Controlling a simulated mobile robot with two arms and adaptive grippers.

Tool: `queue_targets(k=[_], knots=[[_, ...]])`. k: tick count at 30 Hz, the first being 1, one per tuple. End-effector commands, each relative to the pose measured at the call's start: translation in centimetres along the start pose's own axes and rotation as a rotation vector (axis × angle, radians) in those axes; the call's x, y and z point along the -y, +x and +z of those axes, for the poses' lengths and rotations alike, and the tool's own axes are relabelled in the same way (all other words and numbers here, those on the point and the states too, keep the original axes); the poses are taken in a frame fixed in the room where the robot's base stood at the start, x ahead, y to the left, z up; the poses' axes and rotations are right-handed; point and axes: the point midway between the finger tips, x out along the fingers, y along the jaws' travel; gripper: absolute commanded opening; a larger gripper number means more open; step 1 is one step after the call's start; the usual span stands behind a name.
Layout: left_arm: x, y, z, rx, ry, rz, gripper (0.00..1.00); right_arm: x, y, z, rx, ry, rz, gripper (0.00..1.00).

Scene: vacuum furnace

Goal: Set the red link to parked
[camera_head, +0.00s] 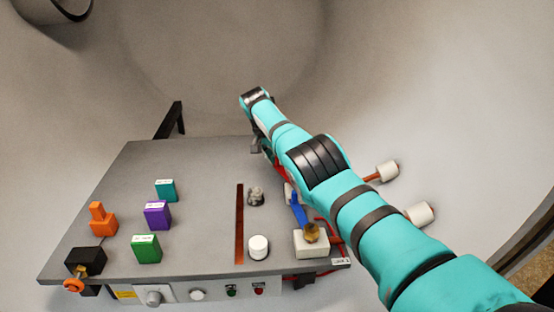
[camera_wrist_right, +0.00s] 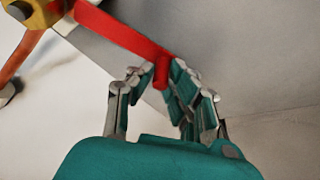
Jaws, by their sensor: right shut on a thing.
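The red link (camera_wrist_right: 120,32) is a flat red bar in the right wrist view, with a short red peg at its end. It runs from a yellow block (camera_wrist_right: 22,12) at the upper left to my right gripper (camera_wrist_right: 158,88). My right gripper is shut on the red peg end. In the head view my right gripper (camera_head: 256,143) is at the table's far right edge, and my arm covers most of it. Only a bit of the red link (camera_head: 268,157) shows there beside the arm. My left gripper is not in view.
The grey table (camera_head: 200,215) bears orange, purple, green and teal blocks on its left. A dark red slot (camera_head: 239,225), a white knob (camera_head: 258,246) and a blue lever (camera_head: 298,209) stand left of my arm. Two white-capped rods (camera_head: 387,170) stick out at right.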

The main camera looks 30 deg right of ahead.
Motion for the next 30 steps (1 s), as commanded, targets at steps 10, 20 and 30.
queue_targets(k=[10,20,30], knots=[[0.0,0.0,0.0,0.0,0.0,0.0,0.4,0.1,-0.1,-0.2,-0.004,-0.001,-0.003,0.25],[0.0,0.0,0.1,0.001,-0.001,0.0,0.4,0.0,-0.1,-0.1,-0.002,-0.001,-0.002,0.38],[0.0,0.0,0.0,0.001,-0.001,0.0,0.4,0.1,-2.3,-0.1,-0.002,-0.001,-0.005,0.38]])
